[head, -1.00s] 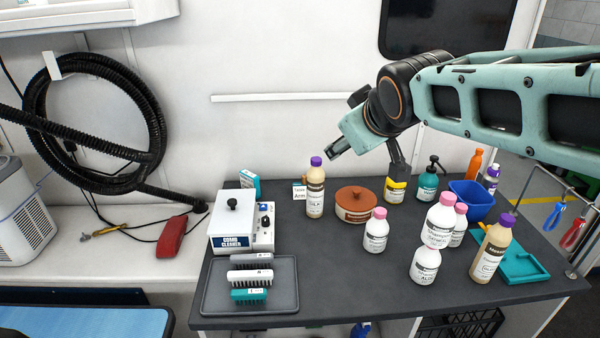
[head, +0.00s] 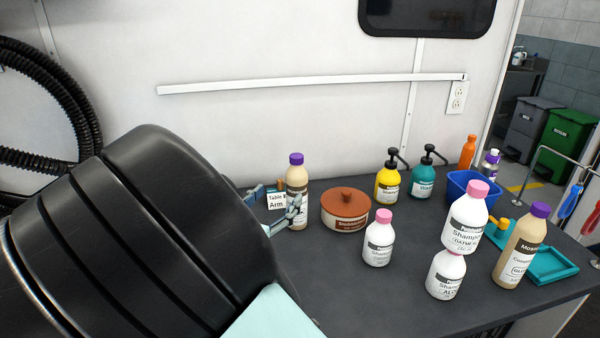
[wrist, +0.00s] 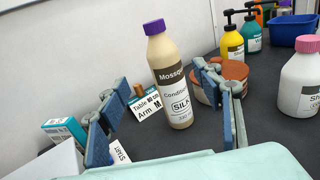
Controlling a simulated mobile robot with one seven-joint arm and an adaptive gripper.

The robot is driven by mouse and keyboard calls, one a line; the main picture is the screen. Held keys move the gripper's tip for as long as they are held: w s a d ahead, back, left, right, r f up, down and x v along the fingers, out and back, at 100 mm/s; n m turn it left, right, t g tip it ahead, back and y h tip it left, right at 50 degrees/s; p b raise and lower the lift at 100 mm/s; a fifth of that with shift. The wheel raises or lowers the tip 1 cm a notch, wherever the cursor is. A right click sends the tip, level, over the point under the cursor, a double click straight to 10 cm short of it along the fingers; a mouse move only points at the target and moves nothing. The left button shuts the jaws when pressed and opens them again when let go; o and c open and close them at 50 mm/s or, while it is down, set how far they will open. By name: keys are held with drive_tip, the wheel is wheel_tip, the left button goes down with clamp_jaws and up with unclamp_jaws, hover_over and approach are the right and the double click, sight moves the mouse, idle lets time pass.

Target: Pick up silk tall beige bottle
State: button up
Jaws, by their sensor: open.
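The silk tall beige bottle (head: 297,181) stands upright on the dark table, with a purple cap and a brown label band. In the wrist view the bottle (wrist: 171,82) reads "SILK" and appears between my two blue finger pads, nearer the right one. My gripper (head: 275,206) is open and empty; it also shows in the wrist view (wrist: 160,98). In the head view one finger covers part of the bottle's lower front. I cannot tell whether the pads touch it. A similar beige bottle (head: 520,248) with a purple cap stands at the right.
A brown lidded pot (head: 345,212) stands close to the right of the silk bottle. White shampoo bottles, one stacked on another, stand further right. Pump bottles (head: 388,184) and a blue bin (head: 470,190) are behind.

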sight(292, 179)
drive_tip(key=x, duration=0.5)
drive_tip(key=shift+w+r+b, duration=0.1)
drive_tip(key=shift+r+b, duration=0.05)
drive_tip(key=shift+b, duration=0.15)
drive_tip(key=x, duration=0.5)
drive_tip(key=shift+w+d+r+b, duration=0.2)
drive_tip(key=shift+d+b, duration=0.1)
drive_tip(key=shift+d, duration=0.1)
drive_tip(key=shift+s, duration=0.1)
drive_tip(key=shift+c, duration=0.3)
clamp_jaws()
